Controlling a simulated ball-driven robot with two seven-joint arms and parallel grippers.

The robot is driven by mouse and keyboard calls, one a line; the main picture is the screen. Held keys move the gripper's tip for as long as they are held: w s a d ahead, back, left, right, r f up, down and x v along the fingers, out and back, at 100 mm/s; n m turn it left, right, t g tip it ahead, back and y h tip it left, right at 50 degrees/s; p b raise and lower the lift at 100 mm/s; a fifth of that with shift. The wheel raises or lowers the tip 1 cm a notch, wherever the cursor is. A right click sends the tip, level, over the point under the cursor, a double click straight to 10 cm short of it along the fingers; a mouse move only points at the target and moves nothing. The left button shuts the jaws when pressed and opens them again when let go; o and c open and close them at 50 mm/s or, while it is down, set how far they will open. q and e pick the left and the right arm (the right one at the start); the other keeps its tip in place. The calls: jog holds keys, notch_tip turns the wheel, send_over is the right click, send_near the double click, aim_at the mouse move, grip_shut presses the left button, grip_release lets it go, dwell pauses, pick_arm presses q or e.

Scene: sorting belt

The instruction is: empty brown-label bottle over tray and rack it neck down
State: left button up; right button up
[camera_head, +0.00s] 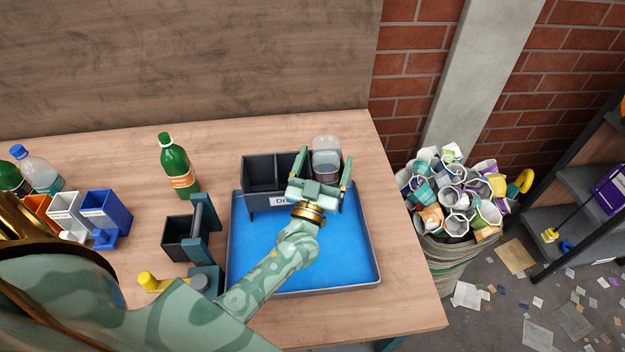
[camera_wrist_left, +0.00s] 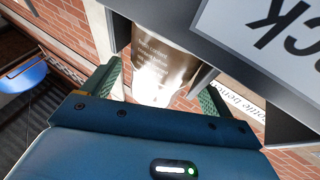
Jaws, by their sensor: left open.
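The brown-label bottle (camera_head: 327,150) stands base up at the right end of the dark drip rack (camera_head: 262,180), its clear base showing in the head view. In the left wrist view its brown printed label (camera_wrist_left: 160,62) lies between the fingers. My left gripper (camera_head: 323,172) is open, one finger on each side of the bottle; whether either finger touches it I cannot tell. The bottle's neck is hidden. The blue tray (camera_head: 300,255) lies under and in front of the rack, below my left forearm. My right gripper is not in view.
A green bottle with an orange label (camera_head: 178,168) stands left of the rack. A dark box with a blue-grey bracket (camera_head: 183,238) is beside the tray. Small coloured bins (camera_head: 107,210) and other bottles stand further left. A full sack of cups (camera_head: 455,245) is off the table's right edge.

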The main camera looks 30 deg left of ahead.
pick_arm(q)
jog(key=r+v, duration=0.1)
jog(key=v, duration=1.2)
jog(key=shift+s+b, duration=0.3)
jog(key=shift+s, duration=0.1)
